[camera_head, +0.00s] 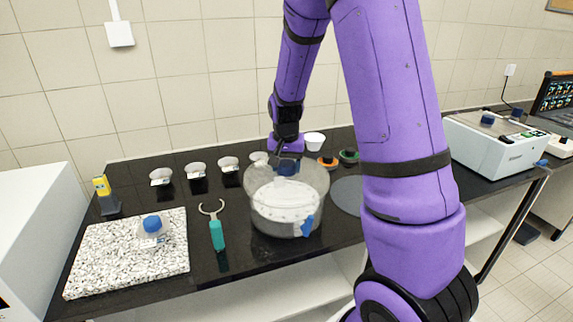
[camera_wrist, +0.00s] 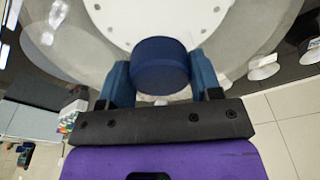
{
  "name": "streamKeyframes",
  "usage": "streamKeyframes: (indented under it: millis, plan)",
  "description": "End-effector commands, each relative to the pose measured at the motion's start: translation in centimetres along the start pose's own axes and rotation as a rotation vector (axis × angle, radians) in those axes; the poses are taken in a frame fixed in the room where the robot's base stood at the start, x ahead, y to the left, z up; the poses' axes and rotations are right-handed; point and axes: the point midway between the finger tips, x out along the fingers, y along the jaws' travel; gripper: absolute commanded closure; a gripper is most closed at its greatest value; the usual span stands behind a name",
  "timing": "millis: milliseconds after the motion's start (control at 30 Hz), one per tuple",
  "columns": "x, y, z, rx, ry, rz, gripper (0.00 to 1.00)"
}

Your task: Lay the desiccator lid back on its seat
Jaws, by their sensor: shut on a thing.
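The desiccator (camera_head: 287,217) is a clear round vessel with a white perforated plate inside and a blue tap on its front right. The clear lid (camera_head: 316,178) is at the top of the vessel, held by its dark blue knob (camera_wrist: 160,65). My gripper (camera_head: 287,165) is shut on this knob; in the wrist view the blue fingers (camera_wrist: 161,80) press it from both sides. The white plate (camera_wrist: 160,18) shows through the clear lid. I cannot tell whether the lid touches its seat or hovers just above it.
A speckled stone slab (camera_head: 125,265) with a blue-capped jar (camera_head: 152,224) lies to the left. A teal-handled tool (camera_head: 216,231) lies beside the vessel. Several small white dishes (camera_head: 195,170) stand behind. A grey disc (camera_head: 347,190) lies to the right; a white instrument (camera_head: 492,140) stands farther right.

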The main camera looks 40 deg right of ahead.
Motion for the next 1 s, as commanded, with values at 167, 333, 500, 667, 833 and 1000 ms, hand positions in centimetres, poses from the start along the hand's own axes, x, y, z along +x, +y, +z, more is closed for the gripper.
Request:
streamKeyframes:
  millis: [167,333,500,667,833,1000]
  plan:
    - [0.12,0.00,0.03,0.000,0.001,0.000,0.80]
    - [0.12,0.00,0.03,0.000,0.001,-0.001,0.80]
    - [0.12,0.00,0.03,0.000,0.001,0.000,0.80]
    - [0.29,0.00,0.05,0.000,0.001,0.000,0.80]
    - [0.60,0.00,0.08,0.000,0.001,0.000,0.80]
    - [0.72,0.00,0.10,0.000,0.001,-0.001,0.80]
